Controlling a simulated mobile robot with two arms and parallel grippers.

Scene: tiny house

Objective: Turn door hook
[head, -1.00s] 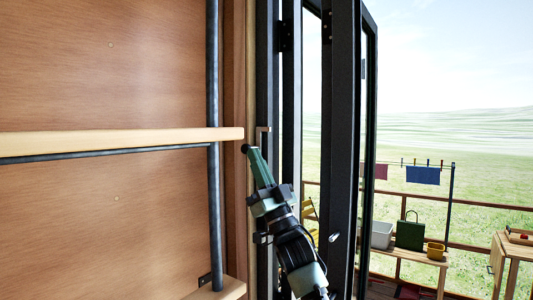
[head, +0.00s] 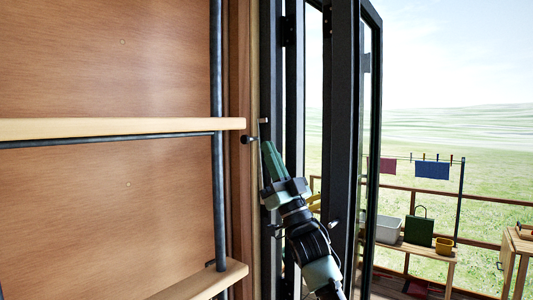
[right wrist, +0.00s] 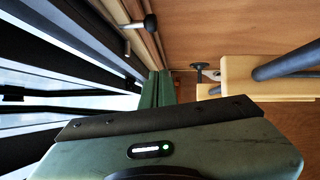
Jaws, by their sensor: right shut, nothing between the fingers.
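The door hook (head: 247,139) is a short metal rod with a dark round knob, on the wooden frame beside the dark folding door (head: 345,130). It lies about level, knob to the left. A small metal peg (head: 263,121) sits just above and to its right. My right gripper (head: 268,146) is shut and empty, its green fingertips just right of and below the hook, apart from it in the picture. In the right wrist view the hook's black knob (right wrist: 150,21) shows beyond the fingers (right wrist: 157,88), with a metal peg near it. My left gripper is not in view.
A wooden shelf (head: 120,128) with a dark vertical pipe (head: 218,70) stands close on the left, and a lower shelf (head: 205,282) below. Folded door panels stand close to my right arm. Outside are a deck with a bench (head: 425,251), a green bag and a clothesline.

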